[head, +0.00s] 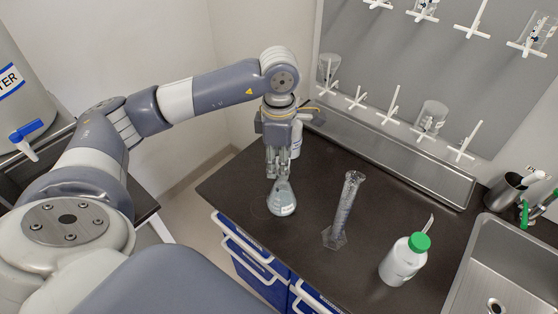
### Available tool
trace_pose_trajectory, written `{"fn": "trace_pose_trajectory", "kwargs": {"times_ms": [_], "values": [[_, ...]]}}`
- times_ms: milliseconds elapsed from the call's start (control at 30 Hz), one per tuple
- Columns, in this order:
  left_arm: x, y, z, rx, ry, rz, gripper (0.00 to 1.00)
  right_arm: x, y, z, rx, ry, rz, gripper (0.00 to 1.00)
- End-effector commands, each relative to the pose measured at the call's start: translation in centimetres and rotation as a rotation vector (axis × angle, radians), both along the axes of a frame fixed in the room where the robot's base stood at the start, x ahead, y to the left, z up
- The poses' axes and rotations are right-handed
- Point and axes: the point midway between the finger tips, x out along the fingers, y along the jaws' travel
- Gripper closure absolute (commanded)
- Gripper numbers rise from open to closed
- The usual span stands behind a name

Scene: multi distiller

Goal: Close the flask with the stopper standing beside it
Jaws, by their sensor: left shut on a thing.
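The flask (282,201) is a clear conical vessel with pale liquid. It stands upright on the dark bench, near the front left edge. My left gripper (278,173) points straight down, right over the flask's mouth. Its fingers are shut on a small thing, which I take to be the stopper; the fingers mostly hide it. No stopper shows on the bench beside the flask. The flask's neck and mouth are largely covered by the fingertips, so I cannot tell whether the stopper touches the rim. My right gripper is not in view.
A clear graduated cylinder (344,210) stands right of the flask. A white bottle with a green cap (404,260) is further right, before the sink (510,275). Another white bottle (297,140) is behind my gripper. A drying rack (400,100) hangs at the back.

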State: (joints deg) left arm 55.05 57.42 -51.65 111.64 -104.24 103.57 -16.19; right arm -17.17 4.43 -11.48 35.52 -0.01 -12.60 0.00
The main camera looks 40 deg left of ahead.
Motion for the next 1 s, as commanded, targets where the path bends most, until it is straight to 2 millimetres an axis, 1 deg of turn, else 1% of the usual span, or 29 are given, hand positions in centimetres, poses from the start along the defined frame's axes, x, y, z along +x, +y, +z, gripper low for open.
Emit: {"fn": "trace_pose_trajectory", "kwargs": {"times_ms": [33,67,100,367,433,567,667,900,967,1000], "values": [[0.0,0.0,0.0,0.000,0.000,0.000,0.67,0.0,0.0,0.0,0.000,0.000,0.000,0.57],[0.0,0.0,0.0,0.000,0.000,0.000,0.60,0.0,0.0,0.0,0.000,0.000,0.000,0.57],[0.0,0.0,0.0,0.000,0.000,0.000,0.51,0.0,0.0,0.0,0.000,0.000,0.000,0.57],[0.0,0.0,0.0,0.000,0.000,0.000,0.50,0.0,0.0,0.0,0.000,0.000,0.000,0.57],[0.0,0.0,0.0,0.000,0.000,0.000,0.50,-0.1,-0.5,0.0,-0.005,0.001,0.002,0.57],[0.1,0.0,0.9,-0.001,-0.003,0.000,0.50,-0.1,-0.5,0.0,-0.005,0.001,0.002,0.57],[0.2,0.0,2.5,-0.002,-0.005,0.001,0.50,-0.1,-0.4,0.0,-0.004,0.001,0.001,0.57],[0.2,0.0,8.2,-0.001,-0.007,0.000,0.50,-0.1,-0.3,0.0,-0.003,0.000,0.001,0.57],[0.1,0.0,9.5,-0.001,-0.006,-0.001,0.50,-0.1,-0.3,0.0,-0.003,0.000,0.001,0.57],[0.1,0.0,9.8,0.001,-0.004,0.000,0.50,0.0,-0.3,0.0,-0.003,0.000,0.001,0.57]]}}
